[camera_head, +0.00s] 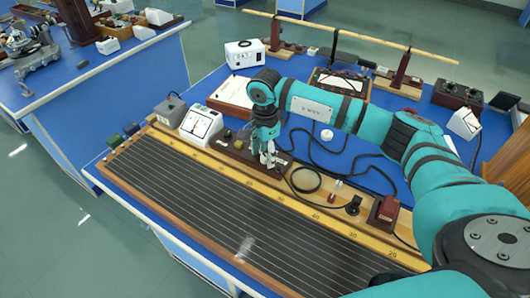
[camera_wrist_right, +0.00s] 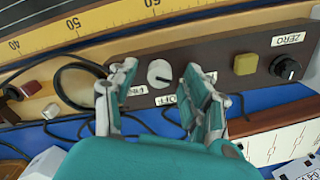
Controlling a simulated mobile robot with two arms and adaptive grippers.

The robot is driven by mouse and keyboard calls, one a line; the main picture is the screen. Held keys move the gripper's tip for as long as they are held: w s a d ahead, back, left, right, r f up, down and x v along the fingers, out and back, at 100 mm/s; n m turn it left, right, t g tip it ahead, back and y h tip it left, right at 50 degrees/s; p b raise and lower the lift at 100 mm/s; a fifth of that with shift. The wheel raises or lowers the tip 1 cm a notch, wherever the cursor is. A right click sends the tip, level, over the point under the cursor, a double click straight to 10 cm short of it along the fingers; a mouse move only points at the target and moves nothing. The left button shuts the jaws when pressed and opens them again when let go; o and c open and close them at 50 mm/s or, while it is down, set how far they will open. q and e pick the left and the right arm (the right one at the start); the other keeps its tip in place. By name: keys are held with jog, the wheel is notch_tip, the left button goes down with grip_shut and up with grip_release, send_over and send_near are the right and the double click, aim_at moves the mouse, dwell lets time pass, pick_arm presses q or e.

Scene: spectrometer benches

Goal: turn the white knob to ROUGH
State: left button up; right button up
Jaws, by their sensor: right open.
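The white knob (camera_wrist_right: 160,73) shows in the right wrist view, on a brown wooden control panel (camera_wrist_right: 225,69). A label reading FINE (camera_wrist_right: 138,90) is partly visible at its lower left, and one reading OFF (camera_wrist_right: 166,99) is below it. I cannot read a ROUGH label; the right-hand finger covers part of the panel. My right gripper (camera_wrist_right: 159,83) is open, one finger on each side of the knob, with visible gaps. In the head view my right gripper (camera_head: 267,154) is over the panel and hides the knob. My left gripper is not in view.
A yellow button (camera_wrist_right: 245,64) and a black ZERO knob (camera_wrist_right: 286,67) sit on the same panel. A black cable loop (camera_head: 305,180) lies beside it. The long wire board (camera_head: 230,215) runs along the front. A white meter (camera_head: 201,125) stands left of the panel.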

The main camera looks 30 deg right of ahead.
aim_at(265, 156)
notch_tip(265, 156, up, 12)
dwell(0.5)
dwell(0.4)
